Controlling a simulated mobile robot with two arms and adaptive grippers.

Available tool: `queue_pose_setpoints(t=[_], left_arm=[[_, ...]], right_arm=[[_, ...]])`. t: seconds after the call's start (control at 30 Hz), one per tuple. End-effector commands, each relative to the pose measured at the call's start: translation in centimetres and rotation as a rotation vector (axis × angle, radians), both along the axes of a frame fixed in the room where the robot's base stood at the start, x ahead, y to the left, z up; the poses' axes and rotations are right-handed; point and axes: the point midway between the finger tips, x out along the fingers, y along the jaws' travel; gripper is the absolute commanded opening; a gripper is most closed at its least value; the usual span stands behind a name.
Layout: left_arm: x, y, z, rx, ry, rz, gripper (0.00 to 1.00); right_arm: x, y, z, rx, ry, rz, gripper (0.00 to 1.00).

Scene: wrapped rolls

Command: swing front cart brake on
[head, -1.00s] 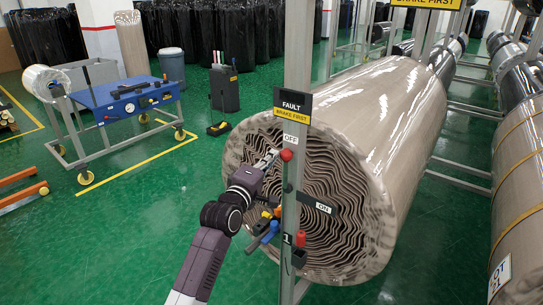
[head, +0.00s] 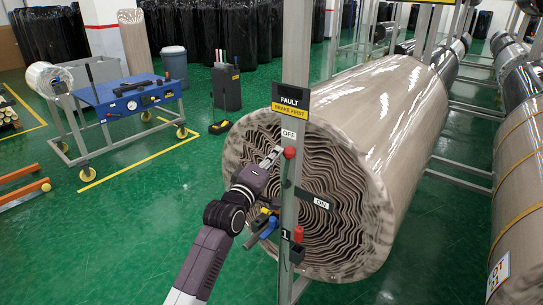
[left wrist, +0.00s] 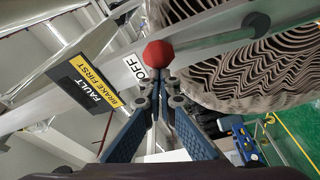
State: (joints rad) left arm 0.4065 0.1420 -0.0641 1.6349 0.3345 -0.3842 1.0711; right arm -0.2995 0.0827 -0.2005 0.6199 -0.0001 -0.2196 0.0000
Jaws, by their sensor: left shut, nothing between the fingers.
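The front cart brake lever has a red ball knob (head: 289,152) and stands up along the grey post, just under the white OFF label (head: 289,134). The ON label (head: 321,204) sits lower, to the right of the post. My left gripper (head: 274,156) is shut and empty, its tips just left of the knob. In the left wrist view the red knob (left wrist: 158,53) is right at the tips of the shut left gripper (left wrist: 157,80); I cannot tell whether they touch. The OFF label (left wrist: 135,67) is beside it. My right gripper is not in view.
A large wrapped roll (head: 385,130) lies behind the post. A black and yellow FAULT sign (head: 291,98) is above the knob. A second red knob (head: 298,234) and blue-handled tools (head: 268,229) are below.

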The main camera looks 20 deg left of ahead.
Motion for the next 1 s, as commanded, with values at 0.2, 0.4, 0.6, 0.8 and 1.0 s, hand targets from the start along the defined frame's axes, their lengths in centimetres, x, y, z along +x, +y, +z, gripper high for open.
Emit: queue_pose_setpoints(t=[0.2,0.4,0.6,0.8,1.0], left_arm=[[-0.6,-1.9,-0.7,0.18,-0.063,-0.004,0.0],[-1.5,-4.1,-1.5,0.361,-0.127,-0.003,0.0],[-2.2,-6.2,-2.8,0.54,-0.194,-0.001,0.0],[-2.9,-7.9,-4.3,0.707,-0.253,-0.002,0.0],[-3.3,-9.1,-5.7,0.844,-0.303,-0.001,0.0]], right_arm=[[0.0,0.0,-0.9,0.0,-0.001,0.0,0.4],[0.0,0.0,-1.6,0.0,-0.001,0.0,0.4],[0.0,0.3,-2.7,0.003,0.0,-0.002,0.4],[0.0,0.5,-3.9,0.007,-0.001,-0.002,0.4],[0.0,0.5,-4.8,0.006,0.0,-0.002,0.4]])
